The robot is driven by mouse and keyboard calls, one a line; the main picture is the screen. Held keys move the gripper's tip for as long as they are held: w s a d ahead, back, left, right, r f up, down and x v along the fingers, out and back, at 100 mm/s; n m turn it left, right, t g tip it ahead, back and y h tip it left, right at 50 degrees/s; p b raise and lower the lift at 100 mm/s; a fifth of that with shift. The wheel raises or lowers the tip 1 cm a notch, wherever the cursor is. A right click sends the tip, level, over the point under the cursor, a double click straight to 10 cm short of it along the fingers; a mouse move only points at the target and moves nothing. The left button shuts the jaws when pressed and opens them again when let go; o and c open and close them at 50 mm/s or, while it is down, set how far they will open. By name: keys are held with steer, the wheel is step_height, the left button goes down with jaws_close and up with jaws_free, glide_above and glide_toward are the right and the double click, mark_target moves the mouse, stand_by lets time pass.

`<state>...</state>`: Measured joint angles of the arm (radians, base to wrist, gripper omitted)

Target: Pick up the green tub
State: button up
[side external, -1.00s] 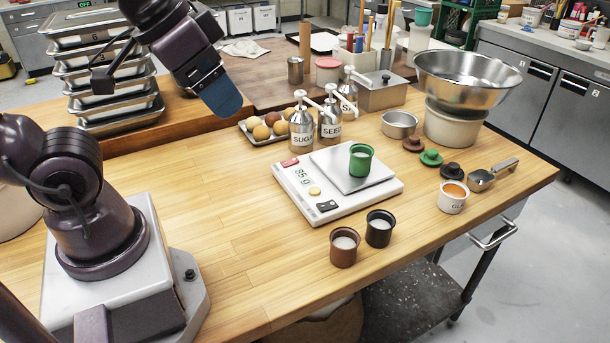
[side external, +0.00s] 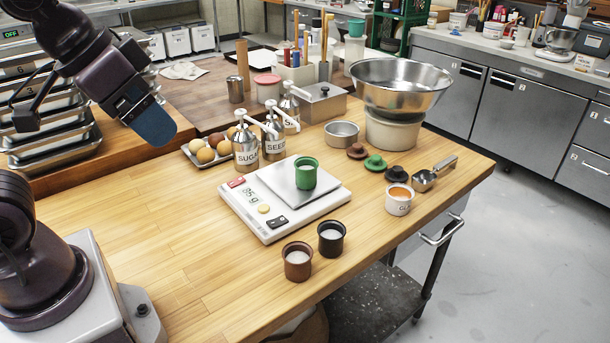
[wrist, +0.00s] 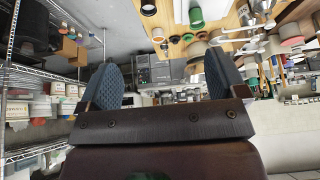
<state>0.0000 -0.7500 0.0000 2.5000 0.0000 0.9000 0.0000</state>
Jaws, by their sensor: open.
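My gripper (side external: 152,122) hangs in the air at the upper left in the side view, well apart from the tub. In the wrist view my gripper (wrist: 162,85) shows two blue pads spread wide with nothing between them. The green tub (wrist: 196,18) appears at the top of the wrist view, beyond the fingertips.
A brown tub (side external: 297,261) and a black tub (side external: 331,239) stand in front of the scale. Pump bottles (side external: 245,145) stand close behind it. A glaze cup (side external: 399,200), lids (side external: 375,164) and a large steel bowl (side external: 400,88) are to the right. The worktop left of the scale is clear.

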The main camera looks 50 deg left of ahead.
steer(key=shift+w, duration=0.1)
steer(key=m+g+h, duration=0.2)
steer(key=m+h, duration=0.1)
steer(key=m, duration=0.6)
glide_above(306, 171)
steer(key=s+a, duration=0.1)
steer(key=a, duration=0.4)
step_height(306, 171, down, 17)
steer(key=x, duration=0.7)
steer(key=shift+s+f, duration=0.1)
steer(key=shift+s, duration=0.1)
steer(key=shift+s+a+x, duration=0.1)
steer(key=shift+s+x, duration=0.1)
steer(key=shift+x, duration=1.25)
steer(key=shift+s+a+x, duration=0.15)
steer(key=shift+x, duration=1.3)
steer(key=shift+f, duration=0.15)
steer(key=c, duration=1.1)
